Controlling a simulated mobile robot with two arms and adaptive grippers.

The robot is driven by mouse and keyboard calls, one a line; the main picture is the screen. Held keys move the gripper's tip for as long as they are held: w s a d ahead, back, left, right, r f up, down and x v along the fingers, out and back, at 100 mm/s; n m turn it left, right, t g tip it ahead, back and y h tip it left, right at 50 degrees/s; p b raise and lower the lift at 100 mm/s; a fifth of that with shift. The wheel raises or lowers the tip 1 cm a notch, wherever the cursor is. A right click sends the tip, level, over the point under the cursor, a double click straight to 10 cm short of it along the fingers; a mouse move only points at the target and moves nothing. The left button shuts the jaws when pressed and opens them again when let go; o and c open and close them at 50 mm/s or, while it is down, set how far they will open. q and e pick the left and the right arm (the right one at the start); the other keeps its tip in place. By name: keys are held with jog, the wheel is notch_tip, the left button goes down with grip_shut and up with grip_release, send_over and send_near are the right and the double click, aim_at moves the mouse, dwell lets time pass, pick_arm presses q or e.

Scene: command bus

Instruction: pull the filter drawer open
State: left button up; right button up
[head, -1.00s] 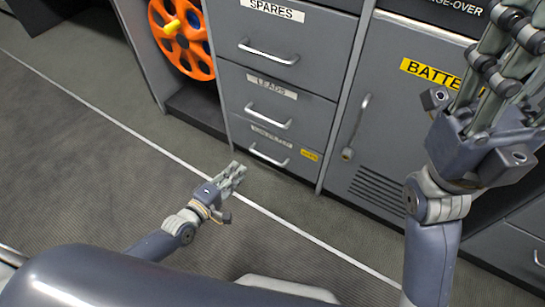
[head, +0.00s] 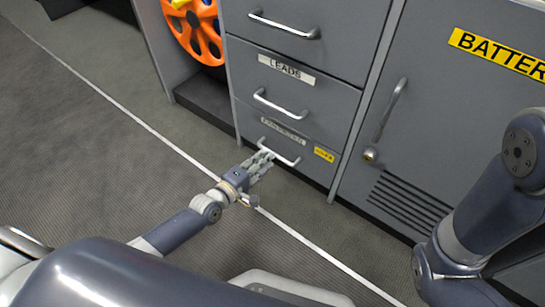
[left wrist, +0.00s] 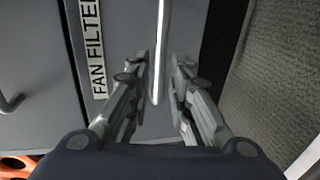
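The filter drawer (head: 308,166) is the bottom grey drawer of the cabinet, flush and shut. Its bar handle (head: 280,152) also shows in the left wrist view as a pale bar (left wrist: 160,35). The label (left wrist: 97,50) reads "FAN FILTE…", its end cut off. My left gripper (head: 265,157) is at the left part of the handle. In the left wrist view my left gripper (left wrist: 160,60) has its fingers apart, with the handle appearing between them; neither finger is visibly closed on it. My right arm (head: 480,225) is at the right, its gripper out of view.
The LEADS drawer (head: 300,100) sits just above, shut, with a similar handle (head: 280,105). The battery cabinet door (head: 430,110) is to the right, closed. An orange reel (head: 198,35) stands in an open bay at left. The floor (head: 120,150) before the drawers is clear.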

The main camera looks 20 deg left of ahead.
pick_arm(q)
jog(key=b+x, duration=0.2)
jog(key=x, duration=0.3)
jog(key=shift+s, duration=0.1)
grip_shut()
